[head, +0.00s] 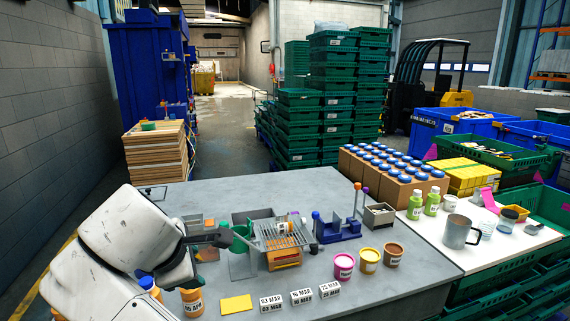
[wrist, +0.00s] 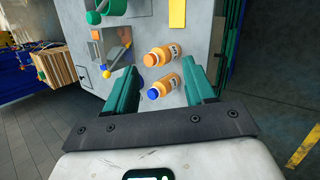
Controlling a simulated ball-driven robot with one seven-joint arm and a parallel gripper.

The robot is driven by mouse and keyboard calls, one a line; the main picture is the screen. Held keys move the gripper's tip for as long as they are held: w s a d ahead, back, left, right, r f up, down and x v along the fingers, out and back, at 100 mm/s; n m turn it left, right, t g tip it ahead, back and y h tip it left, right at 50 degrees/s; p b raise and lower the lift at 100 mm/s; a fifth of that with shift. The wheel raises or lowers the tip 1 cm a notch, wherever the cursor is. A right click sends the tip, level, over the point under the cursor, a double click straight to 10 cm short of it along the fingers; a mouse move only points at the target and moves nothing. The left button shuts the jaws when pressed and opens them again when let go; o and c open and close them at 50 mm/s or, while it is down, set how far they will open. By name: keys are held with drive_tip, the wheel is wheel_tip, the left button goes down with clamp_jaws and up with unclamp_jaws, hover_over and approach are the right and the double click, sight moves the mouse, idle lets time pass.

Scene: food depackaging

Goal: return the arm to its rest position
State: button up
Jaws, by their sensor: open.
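My white arm reaches in from the lower left of the head view, over the left part of the grey table (head: 330,205). My gripper (head: 238,235) is above the tabletop with its green fingers near the metal rack. In the wrist view my gripper (wrist: 160,72) is open, with the two green fingers wide apart and nothing held between them. Beyond the fingers are an orange-capped orange bottle (wrist: 160,55) and a blue-capped one (wrist: 160,89). The orange-capped bottle also stands at the front of the table in the head view (head: 192,302).
A wire rack (head: 283,236), a blue holder (head: 338,230) and several small tubs (head: 369,260) stand on the table. Date cards (head: 301,297) and a yellow card (head: 236,304) lie in front. A metal jug (head: 457,232) stands on the white board at right. Stacked green crates (head: 335,100) stand behind.

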drive_tip(key=s+d+f+m+g, duration=0.1)
drive_tip(key=s+d+f+m, duration=0.3)
drive_tip(key=d+f, duration=0.4)
drive_tip(key=s+d+f+m+g+y, duration=0.15)
drive_tip(key=s+d+f+m, duration=0.25)
drive_tip(key=d+f, duration=0.45)
drive_tip(key=s+d+f+m+g, duration=0.2)
drive_tip(key=s+d+f+m, duration=0.15)
drive_tip(key=d+f, duration=0.45)
drive_tip(key=s+d+f+m, duration=0.2)
drive_tip(key=s+d+m, duration=0.1)
drive_tip(key=s+d, duration=0.3)
drive_tip(key=s+d+f+m+g+h, duration=0.1)
drive_tip(key=s+d+f+m, duration=0.2)
drive_tip(key=s+d, duration=0.4)
drive_tip(key=s+d+f+m+g, duration=0.1)
drive_tip(key=s+d+m, duration=0.4)
drive_tip(key=s, duration=0.7)
drive_tip(key=shift+d+f, duration=0.85)
drive_tip(key=shift+d, duration=0.15)
